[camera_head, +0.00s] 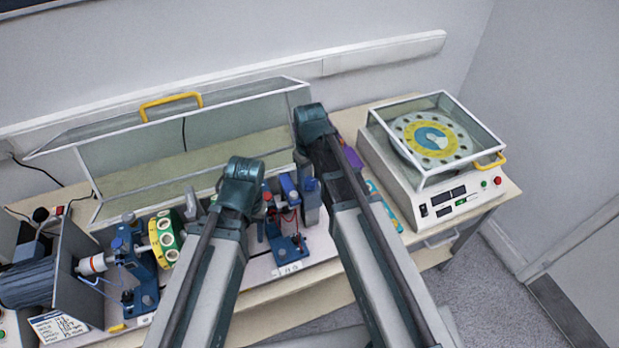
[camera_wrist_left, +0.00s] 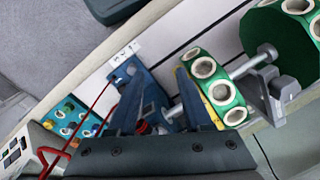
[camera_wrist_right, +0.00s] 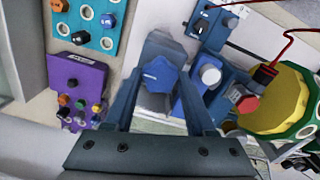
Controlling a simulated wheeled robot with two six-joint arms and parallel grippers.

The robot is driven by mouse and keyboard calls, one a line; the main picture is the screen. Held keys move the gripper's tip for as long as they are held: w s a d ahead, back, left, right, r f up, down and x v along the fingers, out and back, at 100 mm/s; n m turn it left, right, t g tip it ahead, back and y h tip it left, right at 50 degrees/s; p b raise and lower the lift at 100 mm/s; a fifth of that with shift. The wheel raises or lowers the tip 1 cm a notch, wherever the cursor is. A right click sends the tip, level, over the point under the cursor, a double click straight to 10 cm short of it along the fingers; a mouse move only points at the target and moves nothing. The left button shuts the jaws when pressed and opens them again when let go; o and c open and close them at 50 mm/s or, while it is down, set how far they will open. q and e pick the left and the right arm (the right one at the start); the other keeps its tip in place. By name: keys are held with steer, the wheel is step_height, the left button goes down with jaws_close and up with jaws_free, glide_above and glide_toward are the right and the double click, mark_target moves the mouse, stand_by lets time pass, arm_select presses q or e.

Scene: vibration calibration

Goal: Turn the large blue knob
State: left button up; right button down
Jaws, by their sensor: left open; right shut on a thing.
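The large blue knob (camera_wrist_right: 158,76) is many-sided and has a small pale label. It shows in the right wrist view on top of a grey metal post. My right gripper (camera_wrist_right: 160,88) is shut on it, one finger on each side. In the head view my right arm hides most of this grip. My left gripper (camera_wrist_left: 160,76) is open in the left wrist view, above the bench near a blue bracket (camera_wrist_left: 152,100). Nothing is seen held between its fingers. In the head view the left arm covers its fingertips.
A green disc with white-rimmed holes (camera_head: 165,238) and blue brackets stand on the bench left of my arms. A clear cover with a yellow handle (camera_head: 171,101) is raised behind. A white balancing machine (camera_head: 440,200) stands right. A purple box (camera_wrist_right: 76,90) sits near the knob.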

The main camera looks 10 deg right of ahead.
mark_target(309, 181)
steer(key=m, duration=1.1)
steer(key=shift+m, duration=0.5)
stand_by(0.3)
steer(key=shift+c, duration=1.1)
jaws_free()
step_height(309, 181, up, 14)
steer(key=p, duration=1.4)
